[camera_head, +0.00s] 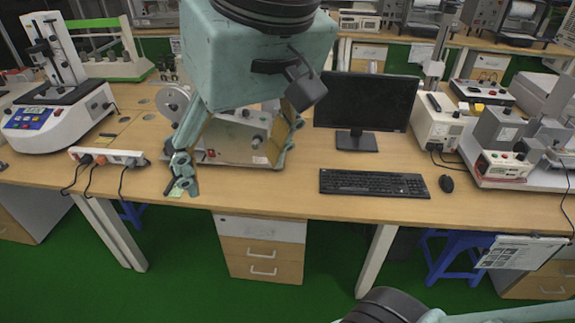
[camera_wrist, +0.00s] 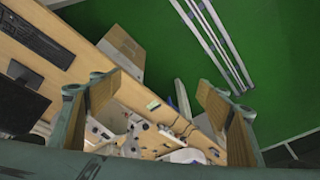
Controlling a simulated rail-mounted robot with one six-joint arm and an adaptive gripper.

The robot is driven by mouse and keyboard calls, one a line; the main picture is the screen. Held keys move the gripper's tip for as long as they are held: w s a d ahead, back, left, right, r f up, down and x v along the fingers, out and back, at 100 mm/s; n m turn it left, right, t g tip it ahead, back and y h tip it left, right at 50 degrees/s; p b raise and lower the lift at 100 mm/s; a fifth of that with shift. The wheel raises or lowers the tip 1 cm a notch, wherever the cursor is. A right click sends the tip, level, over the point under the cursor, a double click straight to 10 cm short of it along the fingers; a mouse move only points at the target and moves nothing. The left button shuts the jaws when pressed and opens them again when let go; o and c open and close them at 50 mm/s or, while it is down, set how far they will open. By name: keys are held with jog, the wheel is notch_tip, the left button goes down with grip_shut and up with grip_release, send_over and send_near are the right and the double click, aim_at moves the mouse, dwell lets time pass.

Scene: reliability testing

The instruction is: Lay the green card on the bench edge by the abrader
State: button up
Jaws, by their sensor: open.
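The green card (camera_wrist: 153,105) is a small pale green patch lying near the front edge of the bench in the wrist view. In the head view it shows as a pale green bit (camera_head: 176,192) at the bench edge, partly covered by a fingertip. My gripper (camera_head: 236,168) is open and empty, reaching down over the bench front. In the wrist view its two fingers (camera_wrist: 155,88) stand wide apart, with the card in the gap between them, apparently beyond the tips. A beige machine (camera_head: 232,143) with a reel stands behind the fingers; I cannot tell whether it is the abrader.
A power strip (camera_head: 108,156) with dangling cables lies left of the card. A white machine with a blue panel (camera_head: 57,118) stands further left. A monitor (camera_head: 366,105), keyboard (camera_head: 375,184) and mouse (camera_head: 446,183) are to the right. Green floor (camera_head: 190,262) lies in front.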

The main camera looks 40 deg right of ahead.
jog(key=shift+n, duration=0.8)
jog(key=s, duration=0.1)
jog(key=s+f, duration=0.1)
jog(key=s, duration=0.3)
jog(key=shift+s+d+f, duration=0.25)
jog(key=shift+d+f, duration=0.1)
jog(key=shift+f, duration=0.05)
jog(key=shift+w+r, duration=0.1)
jog(key=shift+d, duration=0.1)
